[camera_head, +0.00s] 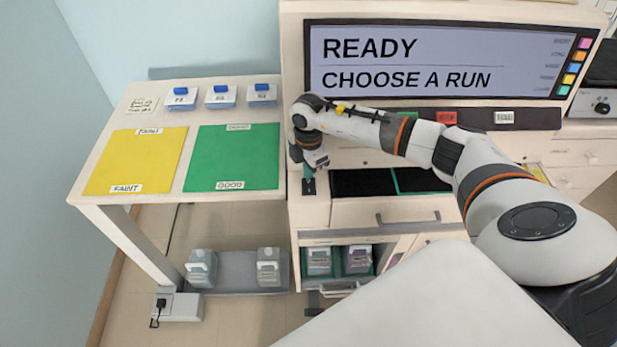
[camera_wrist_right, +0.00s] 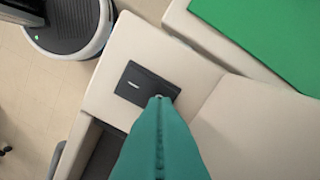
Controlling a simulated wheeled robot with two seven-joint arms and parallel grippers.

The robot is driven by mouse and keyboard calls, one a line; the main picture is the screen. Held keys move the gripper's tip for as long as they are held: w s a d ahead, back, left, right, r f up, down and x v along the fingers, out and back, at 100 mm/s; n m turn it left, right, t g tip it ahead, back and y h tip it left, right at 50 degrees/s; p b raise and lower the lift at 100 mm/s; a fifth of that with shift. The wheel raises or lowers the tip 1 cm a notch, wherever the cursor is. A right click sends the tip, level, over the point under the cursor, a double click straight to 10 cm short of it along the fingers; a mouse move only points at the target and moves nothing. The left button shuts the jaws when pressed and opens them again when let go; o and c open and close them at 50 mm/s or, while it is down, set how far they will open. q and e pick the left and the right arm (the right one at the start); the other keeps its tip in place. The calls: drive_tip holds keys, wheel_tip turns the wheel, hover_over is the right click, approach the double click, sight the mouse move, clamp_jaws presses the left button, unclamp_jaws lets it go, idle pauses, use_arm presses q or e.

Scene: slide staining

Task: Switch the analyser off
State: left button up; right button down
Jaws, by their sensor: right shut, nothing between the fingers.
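The analyser (camera_head: 290,60) is a cream cabinet. Its wide screen (camera_head: 450,60) is lit and reads "READY" and "CHOOSE A RUN". A small black plate (camera_head: 309,188) sits at the front left corner of its ledge. In the right wrist view this dark plate (camera_wrist_right: 132,88) shows a small pale mark. My right gripper (camera_head: 308,172) points down over the plate, shut and empty. Its teal fingers (camera_wrist_right: 158,98) cover part of the plate in the right wrist view. I cannot tell whether the tip touches it. My left gripper is out of view.
A side table stands at left with a yellow mat (camera_head: 135,160) and a green mat (camera_head: 232,157). Blue-lidded boxes (camera_head: 221,97) stand at its back. Bottles (camera_head: 268,266) stand on a lower shelf. A plug (camera_head: 161,302) sits in a white floor socket box (camera_head: 182,308).

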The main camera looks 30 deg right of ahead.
sight(309, 181)
drive_tip(key=shift+s+f+b, duration=0.1)
drive_tip(key=shift+f+b, duration=0.6)
drive_tip(key=shift+f, duration=0.3)
idle(0.6)
drive_tip(key=shift+r+p, duration=0.75)
drive_tip(key=shift+r, duration=0.05)
wheel_tip(309, 181, up, 6)
drive_tip(key=p, duration=0.4)
drive_tip(key=shift+f+p, duration=0.25)
drive_tip(key=shift+p, duration=0.05)
